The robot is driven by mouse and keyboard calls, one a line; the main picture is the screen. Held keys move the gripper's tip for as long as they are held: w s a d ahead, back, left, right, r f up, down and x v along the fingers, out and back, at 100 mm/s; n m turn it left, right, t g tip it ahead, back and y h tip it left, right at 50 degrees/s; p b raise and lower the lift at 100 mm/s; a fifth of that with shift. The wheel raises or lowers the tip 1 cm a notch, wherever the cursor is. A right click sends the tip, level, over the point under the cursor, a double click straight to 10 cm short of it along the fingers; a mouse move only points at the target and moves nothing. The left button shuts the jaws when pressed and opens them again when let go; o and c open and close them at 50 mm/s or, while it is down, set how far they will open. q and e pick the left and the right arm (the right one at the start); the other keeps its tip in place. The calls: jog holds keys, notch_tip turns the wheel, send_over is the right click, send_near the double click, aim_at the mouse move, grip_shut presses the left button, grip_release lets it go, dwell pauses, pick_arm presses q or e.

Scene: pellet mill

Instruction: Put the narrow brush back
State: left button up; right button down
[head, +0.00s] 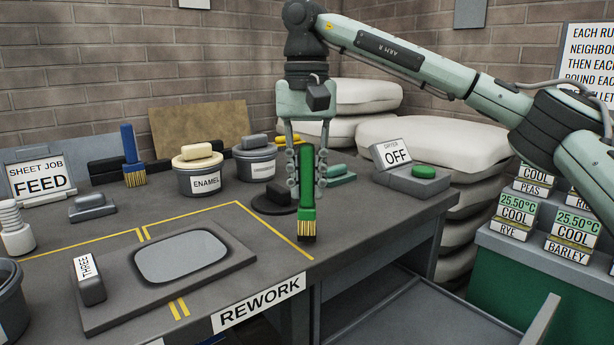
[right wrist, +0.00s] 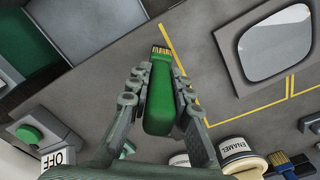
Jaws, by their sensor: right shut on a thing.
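My right gripper (head: 307,178) is shut on the handle of a green brush (head: 306,205) near the bench's right front edge. The brush hangs upright, with its tan and dark bristles pointing down, seemingly above the bench top. The brush also shows between the fingers in the right wrist view (right wrist: 158,100). A blue brush (head: 129,146) stands upright at the back left, bristles down, by a low dark block (head: 106,174). It also shows at the lower right of the wrist view (right wrist: 283,160). My left gripper is not in view.
The ENAMEL tin (head: 200,179), a second grey tin (head: 255,166) and the OFF switch box (head: 410,181) stand along the back. A tray with an oval plate (head: 180,257) lies in front. Yellow lines mark bare bench between (head: 250,235).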

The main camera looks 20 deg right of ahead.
jog(key=shift+f, duration=0.25)
jog(key=shift+f, duration=0.2)
dwell(0.4)
jog(key=shift+c, duration=0.5)
grip_release()
dwell(0.6)
